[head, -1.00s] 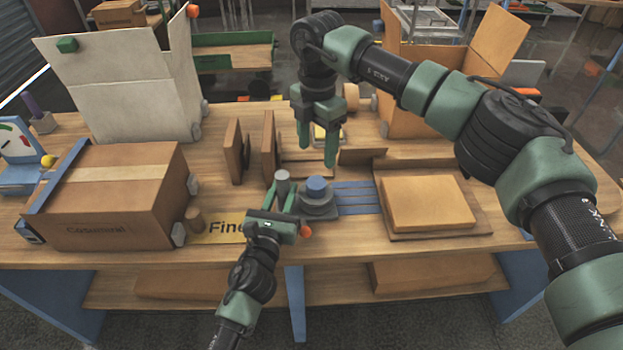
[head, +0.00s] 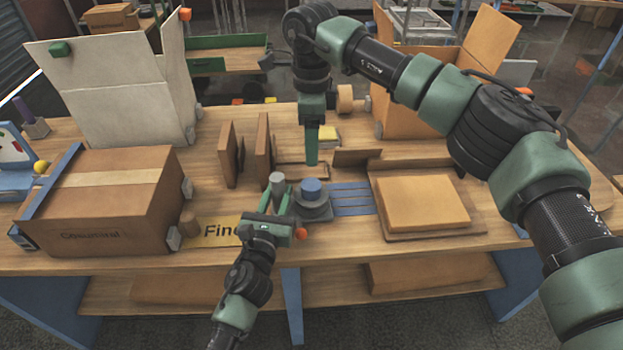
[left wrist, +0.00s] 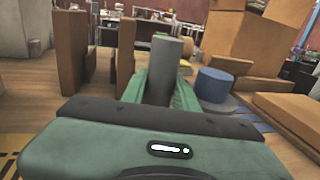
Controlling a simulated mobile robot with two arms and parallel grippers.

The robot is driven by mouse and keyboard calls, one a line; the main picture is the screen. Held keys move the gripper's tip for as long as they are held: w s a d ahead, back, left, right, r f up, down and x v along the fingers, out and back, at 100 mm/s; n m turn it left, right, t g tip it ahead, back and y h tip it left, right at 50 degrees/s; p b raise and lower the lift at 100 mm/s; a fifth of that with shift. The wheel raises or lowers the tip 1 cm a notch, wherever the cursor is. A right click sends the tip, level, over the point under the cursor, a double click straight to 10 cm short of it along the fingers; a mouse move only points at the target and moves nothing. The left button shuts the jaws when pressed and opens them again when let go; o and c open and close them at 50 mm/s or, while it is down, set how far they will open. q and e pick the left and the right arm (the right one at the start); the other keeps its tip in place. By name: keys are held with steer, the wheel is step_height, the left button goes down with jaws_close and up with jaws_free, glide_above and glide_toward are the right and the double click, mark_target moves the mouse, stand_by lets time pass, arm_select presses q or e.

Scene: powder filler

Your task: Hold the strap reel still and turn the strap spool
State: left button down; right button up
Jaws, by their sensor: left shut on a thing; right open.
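A grey upright cylinder (head: 277,186) stands at the front middle of the table, also in the left wrist view (left wrist: 166,60). Beside it, on the right, is a round dark grey piece (head: 313,211) with a blue cap (head: 311,188). I cannot tell for certain which is the strap reel and which the spool. My left gripper (head: 276,204) is shut on the grey cylinder, with its green fingers (left wrist: 160,88) on either side of it. My right gripper (head: 312,146) is open and empty above and behind the blue cap, its fingers seen edge-on, pointing down.
Two upright brown boards (head: 264,148) stand behind the cylinder. A closed cardboard box (head: 110,205) is at left, and a tan block on a tray (head: 424,203) at right. A blue slatted strip (head: 352,199) lies beside the blue cap. A yellow block (head: 329,137) lies behind my right gripper.

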mark_target(311, 184)
step_height(311, 184, down, 11)
steer(key=n, duration=0.8)
steer(key=shift+f+n, duration=0.2)
steer(key=shift+n, duration=0.1)
steer(key=c, duration=1.4)
steer(key=shift+o, duration=0.2)
